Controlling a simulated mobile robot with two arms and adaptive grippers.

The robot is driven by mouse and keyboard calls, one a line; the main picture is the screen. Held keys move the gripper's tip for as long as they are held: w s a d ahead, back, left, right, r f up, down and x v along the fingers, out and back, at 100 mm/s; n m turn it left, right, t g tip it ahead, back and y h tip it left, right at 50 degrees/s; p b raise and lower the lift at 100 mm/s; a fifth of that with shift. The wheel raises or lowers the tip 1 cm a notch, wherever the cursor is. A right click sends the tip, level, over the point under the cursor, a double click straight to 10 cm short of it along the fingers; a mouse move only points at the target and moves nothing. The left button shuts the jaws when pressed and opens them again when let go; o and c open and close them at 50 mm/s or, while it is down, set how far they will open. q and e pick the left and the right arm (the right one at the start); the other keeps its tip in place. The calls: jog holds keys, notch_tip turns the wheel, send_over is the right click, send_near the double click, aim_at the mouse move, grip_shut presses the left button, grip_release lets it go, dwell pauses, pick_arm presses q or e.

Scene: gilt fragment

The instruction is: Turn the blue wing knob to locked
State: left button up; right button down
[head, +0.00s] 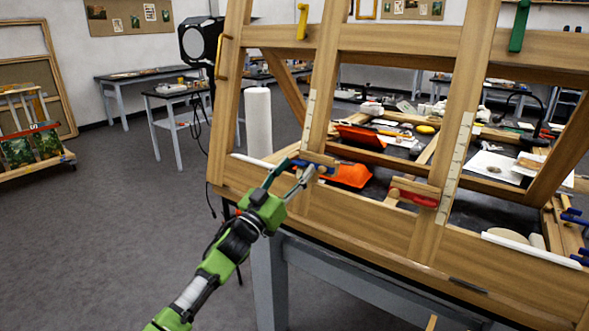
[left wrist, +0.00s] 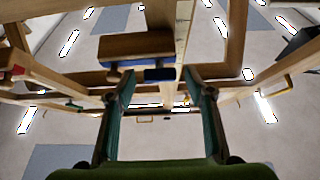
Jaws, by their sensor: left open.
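The blue wing knob (head: 318,158) is on the lower rail of the big wooden easel frame (head: 370,232), at the foot of its left upright. In the head view my left gripper (head: 302,171) is right at it and partly covers it. In the left wrist view the blue knob (left wrist: 160,74) shows as a short dark-blue bar lying crosswise, below a wooden block (left wrist: 136,46). It is between and just beyond the two teal fingertips of my open left gripper (left wrist: 157,82), with space on both sides. I cannot tell whether the fingers touch it. My right gripper is out of view.
A red wing knob (head: 418,198) sits on the same rail, further right. A yellow clip (head: 302,20) and a green clip (head: 518,25) are on the upper rail. An orange tray (head: 350,175) and a cluttered table are behind. Grey floor (head: 110,220) is open at left.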

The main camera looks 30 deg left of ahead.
pick_arm(q)
jog(key=c, duration=1.1)
jog(key=shift+c, duration=0.2)
